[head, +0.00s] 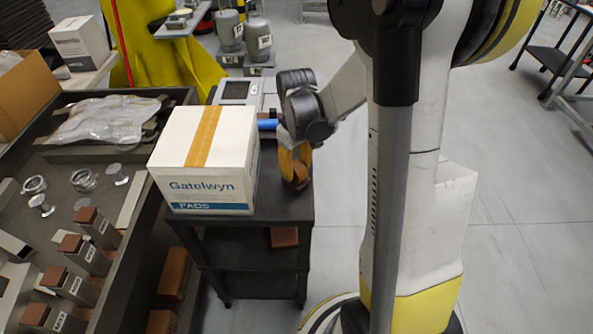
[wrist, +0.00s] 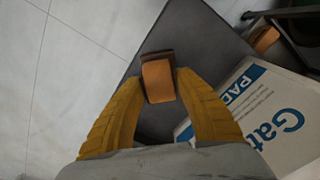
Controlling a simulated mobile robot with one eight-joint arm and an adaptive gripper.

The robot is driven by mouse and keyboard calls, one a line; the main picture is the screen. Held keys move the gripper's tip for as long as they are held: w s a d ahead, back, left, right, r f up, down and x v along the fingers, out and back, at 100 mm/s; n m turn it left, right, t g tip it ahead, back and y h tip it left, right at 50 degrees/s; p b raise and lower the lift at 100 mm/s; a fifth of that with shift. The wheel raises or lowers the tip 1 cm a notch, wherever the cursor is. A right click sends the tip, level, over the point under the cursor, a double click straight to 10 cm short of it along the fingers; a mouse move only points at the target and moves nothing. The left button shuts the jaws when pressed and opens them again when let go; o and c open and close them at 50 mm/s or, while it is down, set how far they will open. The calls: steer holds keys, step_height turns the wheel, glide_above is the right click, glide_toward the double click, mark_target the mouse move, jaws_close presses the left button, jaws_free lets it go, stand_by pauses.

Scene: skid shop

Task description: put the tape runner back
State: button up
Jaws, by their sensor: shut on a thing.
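My gripper (head: 296,168) has yellow-orange fingers and is shut on the tape runner (head: 299,180), a small orange-brown thing. In the wrist view the tape runner (wrist: 158,80) sits between the fingertips of my gripper (wrist: 160,82), orange with a darker brown edge. It is over the dark top of a small cart (head: 265,205), to the right of a white box; I cannot tell whether it touches the cart top. The fingers hide part of it in the head view.
The white taped "Gatelwyn PADS" box (head: 205,160) stands on the cart close left of my gripper. It also shows in the wrist view (wrist: 265,120). A dark bench (head: 125,240) with metal parts and brown-topped blocks lies left. Open floor (head: 530,215) is at right.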

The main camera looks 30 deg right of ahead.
mark_target(297, 165)
steer(key=shift+f, duration=0.2)
steer(key=o, duration=1.1)
steer(key=shift+c, duration=0.2)
steer(key=shift+r, duration=0.1)
step_height(297, 165, up, 12)
steer(key=p, duration=0.5)
steer(key=s+a+r+m+t, duration=0.2)
steer(key=s+a+r+t, duration=0.5)
steer(key=s+a, duration=0.3)
steer(key=a+r, duration=0.1)
steer(key=a, duration=0.2)
steer(key=shift+s+a, duration=0.25)
steer(key=shift+s, duration=0.15)
